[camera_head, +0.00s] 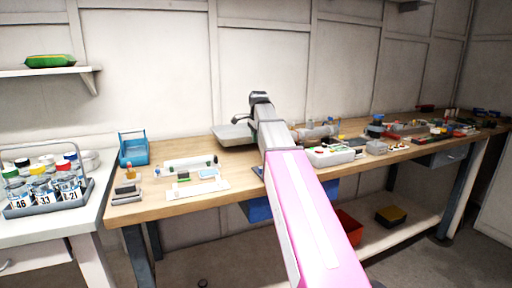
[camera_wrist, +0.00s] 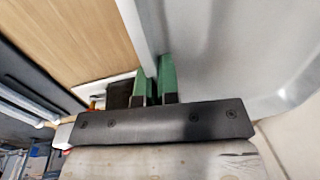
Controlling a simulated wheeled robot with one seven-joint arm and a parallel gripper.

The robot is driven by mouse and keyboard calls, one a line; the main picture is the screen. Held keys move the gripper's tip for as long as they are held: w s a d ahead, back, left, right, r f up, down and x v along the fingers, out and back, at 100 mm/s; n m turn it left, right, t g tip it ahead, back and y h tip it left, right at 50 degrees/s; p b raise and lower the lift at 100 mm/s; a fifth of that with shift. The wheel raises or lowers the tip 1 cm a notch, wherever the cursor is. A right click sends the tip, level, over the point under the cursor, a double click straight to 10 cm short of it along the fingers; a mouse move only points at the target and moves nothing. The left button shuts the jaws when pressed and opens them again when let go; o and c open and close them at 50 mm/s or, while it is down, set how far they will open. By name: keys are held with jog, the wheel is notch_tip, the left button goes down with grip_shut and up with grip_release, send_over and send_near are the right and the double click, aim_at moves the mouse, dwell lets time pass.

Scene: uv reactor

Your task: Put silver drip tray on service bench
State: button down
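The silver drip tray (camera_head: 232,133) is a shallow grey metal tray at the back of the wooden service bench (camera_head: 168,207), left of my arm. It fills the upper right of the wrist view (camera_wrist: 225,50). My gripper (camera_wrist: 156,70) has green fingertips close together, one on each side of the tray's wall, so it looks shut on the rim. My arm hides part of the bench.
A blue caddy (camera_head: 133,150) and several small instruments stand on the bench's left part. Boxes and tools crowd its right part. A white table with a bottle carrier (camera_head: 48,203) is at the left. Some bare wood shows along the front edge.

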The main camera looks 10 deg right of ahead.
aim_at(256, 152)
jog(key=shift+f, duration=1.95)
jog(key=c, duration=1.4)
grip_release()
jog(key=shift+f, duration=0.1)
jog(key=shift+o, duration=0.2)
notch_tip(256, 152, up, 12)
jog(key=s, duration=0.1)
jog(key=shift+s+d, duration=0.2)
jog(key=shift+s, duration=0.2)
jog(key=shift+s, duration=0.1)
